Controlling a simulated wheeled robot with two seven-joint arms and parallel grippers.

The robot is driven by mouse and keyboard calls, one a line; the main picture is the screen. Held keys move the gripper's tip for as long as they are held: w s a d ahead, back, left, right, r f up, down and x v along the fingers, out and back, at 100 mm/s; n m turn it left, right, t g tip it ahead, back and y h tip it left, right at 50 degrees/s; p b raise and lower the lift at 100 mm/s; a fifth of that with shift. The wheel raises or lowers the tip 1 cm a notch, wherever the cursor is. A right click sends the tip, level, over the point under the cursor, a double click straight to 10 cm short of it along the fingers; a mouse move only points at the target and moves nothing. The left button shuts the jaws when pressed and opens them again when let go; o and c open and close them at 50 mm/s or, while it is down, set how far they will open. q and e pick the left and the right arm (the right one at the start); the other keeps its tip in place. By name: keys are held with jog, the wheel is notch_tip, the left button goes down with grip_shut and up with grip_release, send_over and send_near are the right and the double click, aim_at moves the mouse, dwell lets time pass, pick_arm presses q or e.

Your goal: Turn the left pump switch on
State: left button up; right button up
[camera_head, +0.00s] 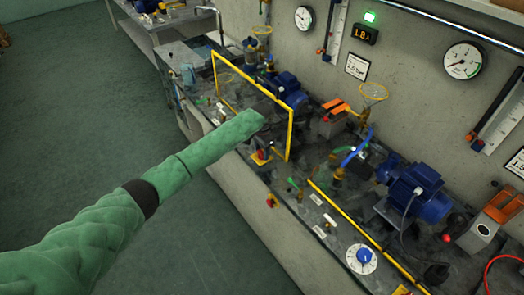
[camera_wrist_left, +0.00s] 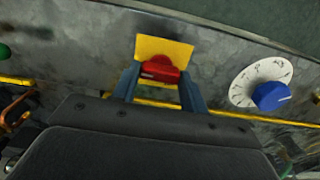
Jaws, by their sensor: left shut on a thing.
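The left pump switch is a red knob on a yellow plate (camera_wrist_left: 165,48), set in the grey panel. In the wrist view the red knob (camera_wrist_left: 160,69) sits between the two blue-grey fingers of my left gripper (camera_wrist_left: 160,83), which is shut on it. The knob lies roughly crosswise in that view; I cannot read any on or off mark. In the head view my green left arm reaches in from the left, and the gripper (camera_head: 266,150) is at the small yellow plate (camera_head: 260,158), partly hiding the switch. My right gripper is out of view.
A white dial with a blue knob (camera_wrist_left: 268,95) is close beside the switch. Another red knob (camera_head: 271,201) is nearby on the front edge. The right pump motor (camera_head: 420,190) is farther right.

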aim_at(262, 152)
pick_arm(q)
jog(key=o, duration=0.6)
jog(key=shift+r, duration=0.1)
jog(key=o, duration=0.3)
jog(key=shift+o, duration=0.4)
jog(key=shift+r, duration=0.25)
notch_tip(262, 152, up, 6)
jog(key=b, duration=0.2)
jog(key=shift+f+b, duration=0.1)
jog(key=shift+b, duration=0.3)
jog(key=shift+r, duration=0.75)
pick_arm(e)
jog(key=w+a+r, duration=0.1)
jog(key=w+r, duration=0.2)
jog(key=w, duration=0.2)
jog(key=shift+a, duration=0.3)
pick_arm(q)
jog(key=shift+f, duration=0.1)
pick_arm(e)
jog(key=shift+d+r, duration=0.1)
